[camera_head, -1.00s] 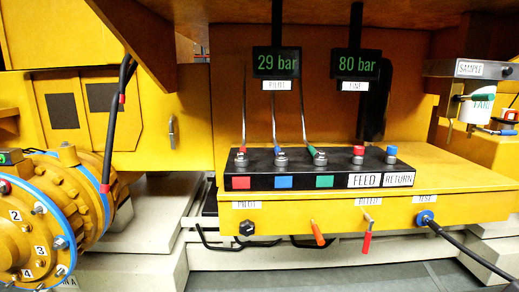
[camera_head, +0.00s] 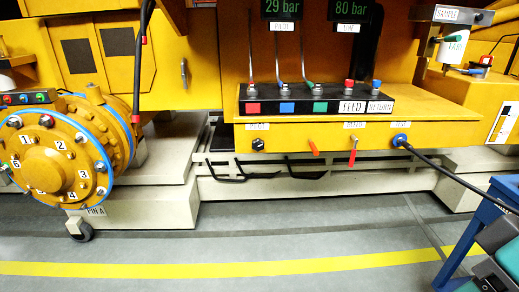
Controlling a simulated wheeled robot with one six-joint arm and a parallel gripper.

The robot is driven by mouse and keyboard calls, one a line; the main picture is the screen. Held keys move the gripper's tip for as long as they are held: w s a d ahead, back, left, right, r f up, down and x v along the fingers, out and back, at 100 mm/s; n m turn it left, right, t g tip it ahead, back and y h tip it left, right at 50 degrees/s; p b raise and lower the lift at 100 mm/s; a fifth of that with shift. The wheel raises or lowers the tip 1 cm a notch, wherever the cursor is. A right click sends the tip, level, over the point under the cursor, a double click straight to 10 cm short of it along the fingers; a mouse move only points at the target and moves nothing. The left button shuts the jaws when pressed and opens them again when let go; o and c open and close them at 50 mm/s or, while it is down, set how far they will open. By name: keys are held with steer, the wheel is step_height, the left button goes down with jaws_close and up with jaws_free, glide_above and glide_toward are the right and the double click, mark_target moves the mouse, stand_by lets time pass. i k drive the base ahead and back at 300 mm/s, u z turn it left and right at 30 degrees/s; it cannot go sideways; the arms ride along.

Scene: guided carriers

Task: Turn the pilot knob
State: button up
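The pilot knob (camera_head: 258,144) is a small black knob on the front face of the yellow ledge (camera_head: 330,138), at its left end, under a white label (camera_head: 258,127) that seems to read PILOT. The pilot display (camera_head: 283,9) above reads 29 bar, and the line display (camera_head: 351,9) reads 80 bar. My gripper is not in view, and nothing touches the knob.
A yellow flanged drum (camera_head: 60,160) stands left. A blue-framed cart (camera_head: 478,235) is lower right. The grey floor in front is clear.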

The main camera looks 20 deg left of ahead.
mark_target(258, 144)
steer(key=z, duration=0.25)
steer(key=i, duration=1.15)
steer(key=u, duration=0.45)
